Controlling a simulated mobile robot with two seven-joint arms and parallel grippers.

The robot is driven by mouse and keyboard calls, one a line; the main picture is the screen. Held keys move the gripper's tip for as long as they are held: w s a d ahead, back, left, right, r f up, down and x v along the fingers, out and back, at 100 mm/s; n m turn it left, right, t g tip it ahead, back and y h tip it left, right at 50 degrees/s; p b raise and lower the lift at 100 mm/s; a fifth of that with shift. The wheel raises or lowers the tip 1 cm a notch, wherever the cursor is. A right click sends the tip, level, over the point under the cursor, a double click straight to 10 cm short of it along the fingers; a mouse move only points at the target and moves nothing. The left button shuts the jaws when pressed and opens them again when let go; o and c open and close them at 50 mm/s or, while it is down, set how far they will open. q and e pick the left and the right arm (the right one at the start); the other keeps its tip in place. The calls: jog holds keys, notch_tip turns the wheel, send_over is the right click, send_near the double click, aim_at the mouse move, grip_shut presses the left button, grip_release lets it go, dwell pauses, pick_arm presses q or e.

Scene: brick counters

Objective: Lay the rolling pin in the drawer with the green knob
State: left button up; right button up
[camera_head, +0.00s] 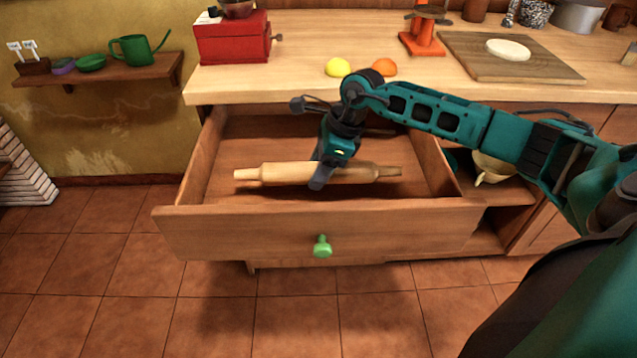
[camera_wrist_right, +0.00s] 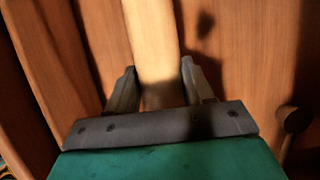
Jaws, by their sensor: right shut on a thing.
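The drawer (camera_head: 240,232) under the counter is pulled open, with the green knob (camera_head: 322,246) on its front. The pale wooden rolling pin (camera_head: 280,174) lies crosswise over the drawer's inside, roughly parallel to the front. I cannot tell whether it touches the drawer floor. My right gripper (camera_head: 320,178) reaches down from above and is shut on the pin's middle. In the right wrist view the rolling pin (camera_wrist_right: 152,45) runs between the two fingers of the right gripper (camera_wrist_right: 158,88). My left gripper is not in view.
The counter (camera_head: 300,85) behind holds a red box (camera_head: 232,38), a yellow thing (camera_head: 338,67), an orange thing (camera_head: 384,67) and a board (camera_head: 480,62) with a pale disc. An open shelf with a pale pot (camera_head: 492,167) is right of the drawer. A wall shelf (camera_head: 110,75) hangs left.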

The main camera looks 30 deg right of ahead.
notch_tip(320, 180, down, 4)
jog(key=shift+f+b, duration=0.1)
jog(key=shift+b, duration=0.2)
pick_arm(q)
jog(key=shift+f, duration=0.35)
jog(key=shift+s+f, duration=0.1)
pick_arm(e)
jog(key=o, duration=1.4)
jog(key=shift+c, duration=0.2)
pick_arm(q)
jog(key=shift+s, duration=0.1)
pick_arm(e)
jog(key=p+v, duration=0.1)
jog(key=v, duration=0.9)
jog(key=shift+d+r, duration=0.1)
jog(key=shift+r, duration=0.3)
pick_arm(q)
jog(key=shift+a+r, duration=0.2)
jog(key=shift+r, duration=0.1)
pick_arm(e)
jog(key=shift+s+d+r, duration=0.15)
jog(key=shift+s+r, duration=0.1)
jog(key=shift+r, duration=0.35)
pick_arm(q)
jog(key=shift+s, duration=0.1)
